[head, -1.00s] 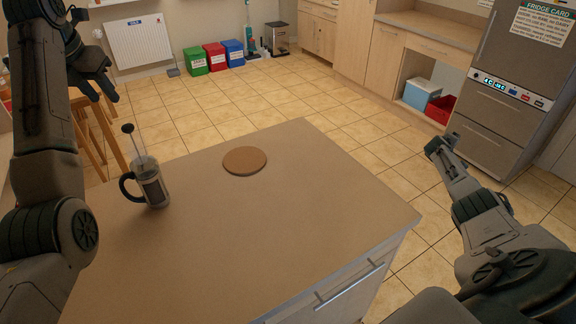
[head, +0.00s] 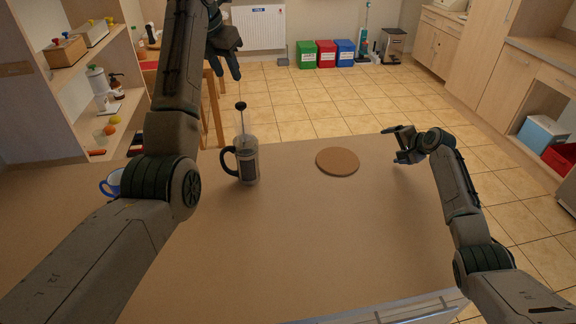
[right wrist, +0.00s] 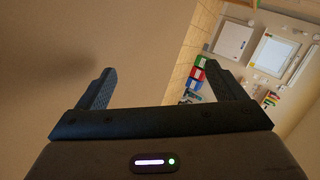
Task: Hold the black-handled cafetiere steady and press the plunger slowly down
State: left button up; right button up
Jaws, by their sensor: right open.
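The cafetiere (head: 247,162) stands upright on the worktop, left of centre in the head view. It has a glass body, a black handle on its left side, and a plunger rod raised high with a black knob (head: 240,105) on top. My left gripper (head: 232,76) hangs above and behind the knob in the picture, fingers pointing down, apart from it; its jaw gap is not clear. My right gripper (head: 388,146) is open and empty over the worktop's right side, well right of the cafetiere. Its two spread fingers also show in the right wrist view (right wrist: 163,85).
A round cork mat (head: 338,161) lies on the worktop (head: 300,240) between the cafetiere and my right gripper. A blue mug (head: 112,183) stands at the left, partly behind my left arm. Shelves (head: 85,90) stand further left. The front worktop is clear.

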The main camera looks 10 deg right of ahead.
jog(key=a+m+y, duration=0.1)
jog(key=a+y, duration=0.1)
jog(key=a, duration=0.5)
jog(key=a+r+m+y, duration=0.1)
jog(key=a+m+y, duration=0.1)
jog(key=a, duration=0.5)
jog(key=a+r+m+y, duration=0.1)
jog(key=a+y, duration=0.1)
jog(key=a, duration=0.5)
jog(key=shift+r, duration=0.15)
jog(key=s+a+m+y, duration=0.2)
jog(key=a+m+y, duration=0.15)
jog(key=a, duration=0.55)
jog(key=m+y, duration=0.3)
jog(key=m, duration=0.1)
send_near(248, 156)
jog(key=w+f, duration=0.2)
jog(key=w, duration=0.1)
jog(key=shift+d+f, duration=0.2)
jog(key=shift+d, duration=0.2)
jog(key=shift+a+m, duration=0.3)
jog(key=shift+m, duration=0.05)
jog(key=x, duration=1)
jog(key=shift+w+a+f, duration=0.1)
jog(key=shift+w+a, duration=0.1)
jog(key=shift+c, duration=0.2)
